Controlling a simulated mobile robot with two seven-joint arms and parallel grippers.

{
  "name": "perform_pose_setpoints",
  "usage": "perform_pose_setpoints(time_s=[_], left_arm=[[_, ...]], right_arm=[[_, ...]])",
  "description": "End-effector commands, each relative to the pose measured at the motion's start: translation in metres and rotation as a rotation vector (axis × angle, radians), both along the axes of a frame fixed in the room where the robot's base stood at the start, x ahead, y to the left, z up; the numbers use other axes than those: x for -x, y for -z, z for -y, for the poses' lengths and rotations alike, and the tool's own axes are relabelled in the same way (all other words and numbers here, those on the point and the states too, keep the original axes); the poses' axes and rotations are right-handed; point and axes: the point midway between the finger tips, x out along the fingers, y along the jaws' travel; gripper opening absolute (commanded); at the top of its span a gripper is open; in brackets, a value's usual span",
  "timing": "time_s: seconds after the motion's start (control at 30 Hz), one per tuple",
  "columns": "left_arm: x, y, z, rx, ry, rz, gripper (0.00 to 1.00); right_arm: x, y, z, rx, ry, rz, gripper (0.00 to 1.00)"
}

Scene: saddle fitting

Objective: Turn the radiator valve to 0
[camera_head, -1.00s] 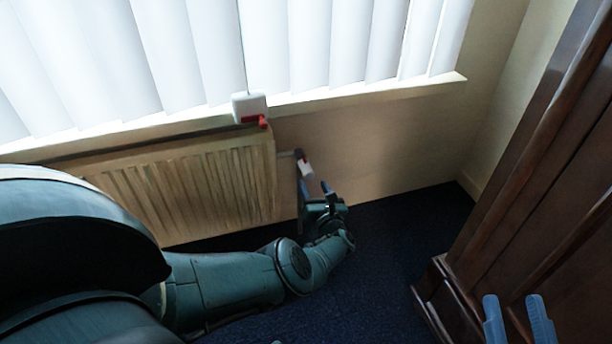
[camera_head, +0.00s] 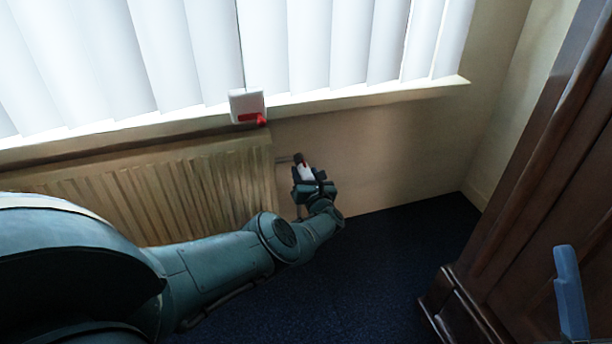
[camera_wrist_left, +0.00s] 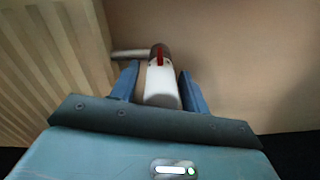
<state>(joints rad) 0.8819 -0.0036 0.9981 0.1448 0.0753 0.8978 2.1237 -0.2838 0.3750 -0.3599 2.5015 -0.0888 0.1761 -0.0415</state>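The radiator valve (camera_head: 304,171) has a white knob, a dark end and a red mark. It sits on a short pipe at the right end of the radiator (camera_head: 150,190). My left gripper (camera_head: 311,184) is at the valve. In the left wrist view, the white knob (camera_wrist_left: 161,87) stands between the two blue fingers of the left gripper (camera_wrist_left: 158,84). A gap shows on the knob's right side, so the fingers look open around it. The number on the valve cannot be read. One blue finger of my right gripper (camera_head: 570,292) shows at the lower right.
A white box with a red part (camera_head: 247,107) sits at the window sill (camera_head: 370,98) above the radiator. A dark wooden cabinet (camera_head: 530,200) stands at the right. The dark blue carpet (camera_head: 380,270) between is clear.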

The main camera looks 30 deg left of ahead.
Motion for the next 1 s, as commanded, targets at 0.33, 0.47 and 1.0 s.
perform_pose_setpoints(time_s=[0.33,0.47,1.0], left_arm=[[0.0004,0.0005,0.0004,0.0,0.0,0.0,0.17],[0.0004,0.0006,0.0003,0.0,0.0,0.0,0.07],[0.0004,0.0013,0.001,-0.116,0.002,-0.134,0.07]], right_arm=[[0.0001,0.0001,0.0,-0.001,-0.001,0.0,0.36],[0.0001,0.0001,0.0,-0.001,-0.001,0.0,0.36],[0.0006,0.0019,-0.0001,0.001,-0.001,0.006,0.36]])
